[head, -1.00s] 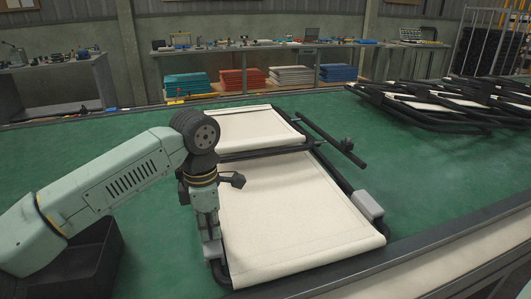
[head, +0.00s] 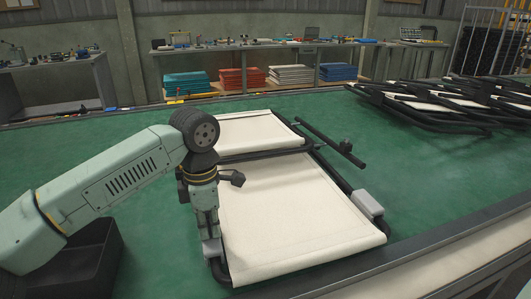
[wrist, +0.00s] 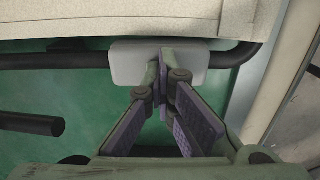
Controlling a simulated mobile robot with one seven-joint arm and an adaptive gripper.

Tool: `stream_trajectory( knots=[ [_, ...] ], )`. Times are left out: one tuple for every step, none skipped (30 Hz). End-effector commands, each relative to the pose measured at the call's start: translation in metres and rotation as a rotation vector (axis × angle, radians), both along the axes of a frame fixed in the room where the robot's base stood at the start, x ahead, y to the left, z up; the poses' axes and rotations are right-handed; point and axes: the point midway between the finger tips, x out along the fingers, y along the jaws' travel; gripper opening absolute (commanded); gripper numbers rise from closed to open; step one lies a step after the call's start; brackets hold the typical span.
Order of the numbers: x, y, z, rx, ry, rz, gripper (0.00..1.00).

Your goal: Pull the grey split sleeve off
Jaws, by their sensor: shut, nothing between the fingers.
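A grey sleeve (head: 211,250) sits on the dark tube at the left front corner of the lounger. It also shows in the wrist view (wrist: 128,66) as a pale block around the tube, partly hidden by my fingers. My gripper (head: 209,236) points down just above this sleeve. In the wrist view its fingertips (wrist: 160,72) are together, overlapping the sleeve in the picture. Nothing is held between them; I cannot tell whether they touch the sleeve. A second grey sleeve (head: 369,205) sits on the tube at the lounger's right side.
The lounger (head: 290,215), with cream fabric on a dark frame, lies on the green bench top (head: 440,185). A dark open bin (head: 105,250) stands at left beneath my arm. Folded frames (head: 440,105) lie at the back right. Green surface is clear right of the lounger.

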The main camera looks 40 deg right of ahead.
Motion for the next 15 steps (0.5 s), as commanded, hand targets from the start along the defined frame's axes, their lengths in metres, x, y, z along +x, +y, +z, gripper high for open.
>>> stream_trajectory(
  knots=[
    [-0.001, -0.001, -0.001, 0.002, 0.006, -0.002, 0.0],
    [-0.001, -0.001, 0.0, 0.002, 0.006, -0.002, 0.0],
    [-0.001, 0.0, 0.002, 0.003, 0.005, -0.001, 0.0],
    [-0.001, 0.0, 0.004, 0.002, 0.004, -0.001, 0.0],
    [-0.001, 0.0, 0.005, 0.002, 0.004, -0.001, 0.0],
    [-0.001, 0.0, 0.008, 0.002, 0.004, -0.001, 0.0],
    [-0.001, 0.0, 0.009, 0.003, 0.003, -0.001, 0.0],
    [0.0, 0.0, 0.011, 0.003, 0.003, 0.0, 0.0],
    [0.0, 0.0, 0.013, 0.003, 0.002, 0.0, 0.0],
    [0.0, 0.0, 0.014, 0.003, 0.002, 0.0, 0.0],
    [0.0, 0.0, 0.016, 0.003, 0.002, 0.0, 0.0],
    [0.0, 0.0, 0.018, 0.003, 0.002, 0.0, 0.0],
    [0.0, 0.0, 0.019, 0.003, 0.002, 0.0, 0.0],
    [0.0, 0.0, 0.021, 0.003, 0.001, 0.0, 0.0],
    [0.0, 0.0, 0.022, 0.003, 0.001, 0.0, 0.0]
  ],
)
